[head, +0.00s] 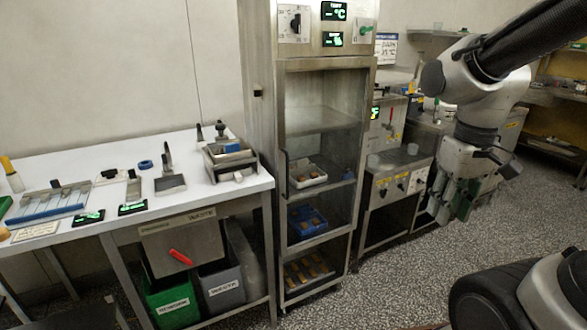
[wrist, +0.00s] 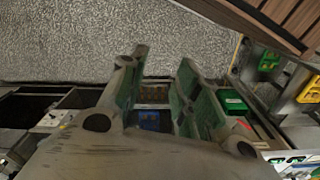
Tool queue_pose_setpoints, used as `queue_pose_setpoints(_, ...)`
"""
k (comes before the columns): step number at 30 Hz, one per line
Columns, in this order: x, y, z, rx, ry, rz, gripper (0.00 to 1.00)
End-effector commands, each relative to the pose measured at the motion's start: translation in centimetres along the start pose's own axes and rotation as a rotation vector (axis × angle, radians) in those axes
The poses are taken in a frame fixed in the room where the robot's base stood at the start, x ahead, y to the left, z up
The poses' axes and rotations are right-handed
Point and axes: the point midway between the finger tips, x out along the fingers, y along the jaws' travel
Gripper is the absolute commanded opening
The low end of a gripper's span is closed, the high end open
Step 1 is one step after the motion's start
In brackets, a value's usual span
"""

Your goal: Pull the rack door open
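The tall steel rack (head: 268,120) stands in the middle of the head view, with a control panel on top. Its front is a steel-framed opening or clear door (head: 325,240); I cannot tell whether a pane fills it. A thin dark upright bar, perhaps the handle (head: 287,168), shows at the front's left side. My gripper (head: 453,203) hangs to the right of the rack, apart from it, pointing down. In the wrist view its two green-padded fingers (wrist: 158,92) are spread with a gap and nothing between them. The blue tray inside the rack (wrist: 149,120) shows beyond the gap.
A white worktable (head: 100,190) with tools and small displays adjoins the rack's left side; green (head: 172,300) and grey (head: 222,290) bins sit beneath. Steel machines (head: 400,180) stand to the right. Speckled floor (head: 400,265) is clear in front of the rack.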

Motion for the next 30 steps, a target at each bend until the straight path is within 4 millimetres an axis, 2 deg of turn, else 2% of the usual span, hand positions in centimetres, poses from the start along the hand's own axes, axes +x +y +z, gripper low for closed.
queue_pose_setpoints(1,1.7,-0.4,-1.0,-0.023,-0.049,0.004,0.32)
queue_pose_setpoints(4,5.1,-1.1,-4.1,-0.070,-0.079,0.015,0.32)
queue_pose_setpoints(11,15.1,-3.9,-12.7,-0.195,0.011,0.021,0.32)
queue_pose_setpoints(14,19.9,-6.0,-16.7,-0.254,0.109,0.005,0.32)
queue_pose_setpoints(18,26.3,-9.9,-22.5,-0.335,0.319,-0.050,0.32)
queue_pose_setpoints(21,28.9,-13.1,-26.4,-0.377,0.513,-0.110,0.32)
queue_pose_setpoints(23,29.2,-14.9,-28.6,-0.393,0.644,-0.153,0.32)
queue_pose_setpoints(26,27.3,-17.3,-32.3,-0.399,0.887,-0.225,0.32)
queue_pose_setpoints(27,25.5,-18.0,-33.7,-0.398,0.990,-0.253,0.32)
queue_pose_setpoints(30,20.2,-19.4,-36.2,-0.389,1.226,-0.314,0.32)
